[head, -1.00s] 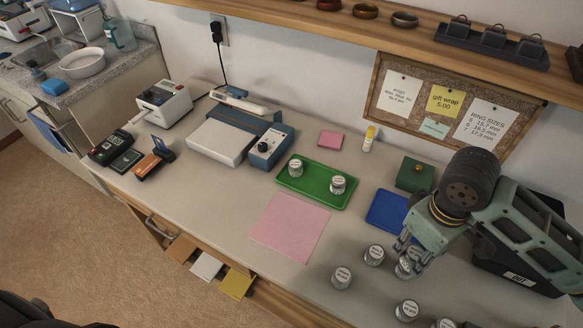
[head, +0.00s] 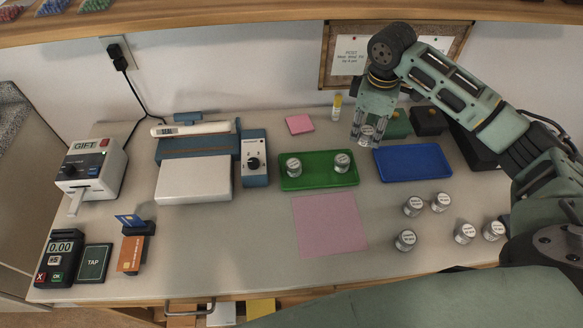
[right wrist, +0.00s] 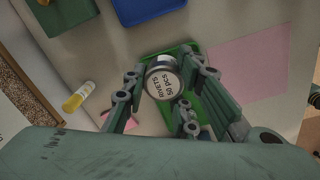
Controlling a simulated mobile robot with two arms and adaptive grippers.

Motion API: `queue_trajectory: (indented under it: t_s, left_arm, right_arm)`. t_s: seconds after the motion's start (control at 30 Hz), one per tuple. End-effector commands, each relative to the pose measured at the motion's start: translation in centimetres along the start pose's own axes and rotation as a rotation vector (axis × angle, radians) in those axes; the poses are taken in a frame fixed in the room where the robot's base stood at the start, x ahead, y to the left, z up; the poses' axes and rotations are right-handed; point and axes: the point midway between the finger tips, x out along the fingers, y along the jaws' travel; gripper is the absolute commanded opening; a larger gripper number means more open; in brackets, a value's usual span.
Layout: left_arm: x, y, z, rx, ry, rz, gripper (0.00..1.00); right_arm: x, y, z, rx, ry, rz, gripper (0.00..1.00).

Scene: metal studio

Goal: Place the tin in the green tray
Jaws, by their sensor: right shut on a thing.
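My right gripper (head: 370,125) is shut on a tin (head: 366,134), a small round one with a white label on its lid. In the right wrist view the tin (right wrist: 163,84) sits between the fingers (right wrist: 166,92), its label reading "RIVETS 50 pcs". In the head view the gripper is near the back right corner of the green tray (head: 320,182). The tray holds two similar tins, one at the left (head: 293,167) and one at the right (head: 342,163), with bare tray between them. My left gripper is not in view.
A blue tray (head: 413,164) lies right of the green one. Several tins (head: 414,207) stand at the front right. A pink sheet (head: 329,222) lies in front of the green tray. A glue stick (head: 337,106) and green box (head: 398,124) stand behind. A scale (head: 195,180) is left.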

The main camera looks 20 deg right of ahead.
Motion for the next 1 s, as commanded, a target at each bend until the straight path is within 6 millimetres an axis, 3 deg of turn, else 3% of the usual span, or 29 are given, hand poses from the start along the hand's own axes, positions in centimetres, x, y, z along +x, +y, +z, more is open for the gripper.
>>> queue_trajectory:
  t_s: [0.17, 0.4, 0.6, 0.8, 1.0]
  left_arm:
    - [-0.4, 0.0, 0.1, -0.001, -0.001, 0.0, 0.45]
    - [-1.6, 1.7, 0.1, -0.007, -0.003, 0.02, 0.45]
    - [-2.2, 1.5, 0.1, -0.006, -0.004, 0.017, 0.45]
    - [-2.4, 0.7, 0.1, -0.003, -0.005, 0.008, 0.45]
    - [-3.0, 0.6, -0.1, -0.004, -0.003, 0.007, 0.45]
  right_arm:
    - [0.7, -0.4, -1.0, -0.004, 0.0, -0.002, 0.0]
    - [3.7, -3.1, -5.9, -0.005, 0.001, -0.002, 0.0]
    - [5.9, -4.8, -9.1, -0.003, 0.0, -0.001, 0.0]
    - [7.0, -5.4, -10.1, 0.0, -0.001, 0.0, 0.0]
    - [9.8, -5.6, -10.0, 0.0, -0.003, 0.0, 0.0]
